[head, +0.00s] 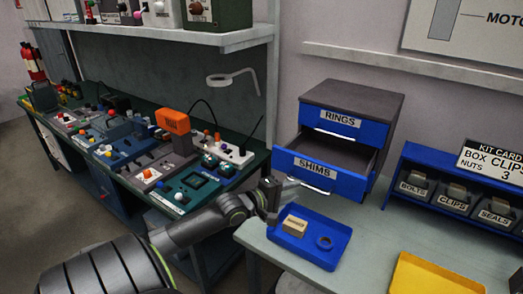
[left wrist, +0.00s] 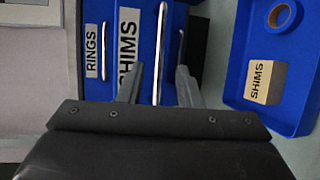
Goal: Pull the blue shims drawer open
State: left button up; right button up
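The blue SHIMS drawer (head: 330,178) is the lower drawer of a grey cabinet (head: 352,98). It stands out from the cabinet, and its inside shows. Its pale bar handle (head: 314,188) is on the front; in the left wrist view the handle (left wrist: 160,50) runs between my fingers. My left gripper (head: 284,186) is at the drawer front. In the left wrist view its fingers (left wrist: 160,72) are apart, one on each side of the handle, with gaps visible. My right gripper is not in view.
The blue RINGS drawer (head: 345,127) above is shut. A blue tray (head: 320,254) with a SHIMS box (head: 295,226) and a tape-like ring (head: 324,243) lies below the drawer. A yellow tray (head: 432,278) and labelled bins (head: 455,200) are at right. A cluttered bench (head: 220,208) stands left.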

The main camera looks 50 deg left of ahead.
pick_arm(q)
jog(key=p+v, duration=0.6)
jog(key=v, duration=0.5)
jog(key=shift+w, duration=0.1)
